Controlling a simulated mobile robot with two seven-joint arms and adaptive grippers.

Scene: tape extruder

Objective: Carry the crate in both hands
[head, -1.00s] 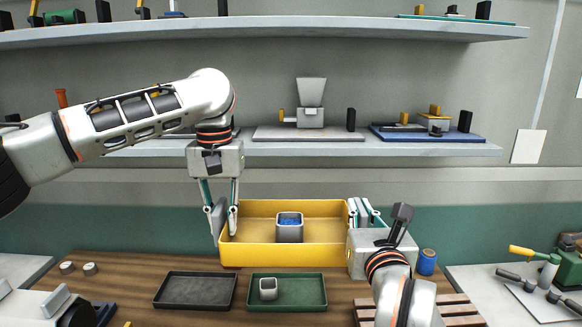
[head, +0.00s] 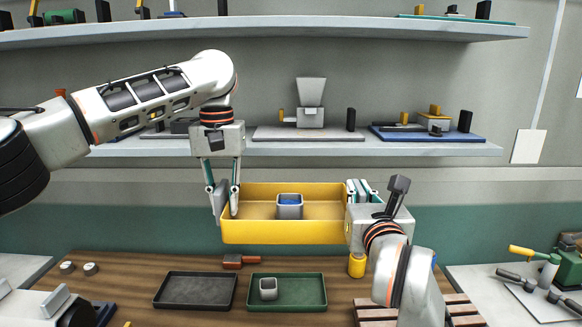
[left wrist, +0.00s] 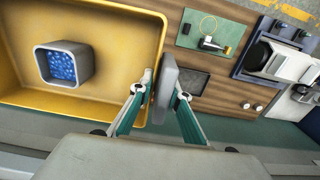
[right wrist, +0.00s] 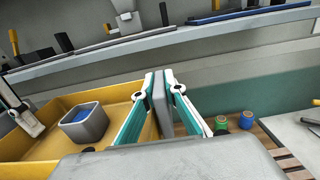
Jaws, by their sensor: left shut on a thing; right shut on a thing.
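A yellow crate (head: 283,232) hangs level above the wooden table, with a grey square cup (head: 290,211) of blue contents inside it. My left gripper (head: 222,212) is shut on the crate's left wall; in the left wrist view the fingers (left wrist: 160,92) pinch a grey plate at the crate's rim (left wrist: 163,40). My right gripper (head: 357,192) is shut on the right wall, partly hidden by its own wrist; in the right wrist view its fingers (right wrist: 158,92) close on a similar grey plate. The cup also shows in the right wrist view (right wrist: 86,126).
Below the crate are a black tray (head: 194,290), a green tray (head: 314,291) with a small grey cup, and a red-handled tool (head: 240,261). A yellow spool (head: 357,265) and wooden slats (head: 452,308) are at the right. A shelf (head: 300,149) runs behind.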

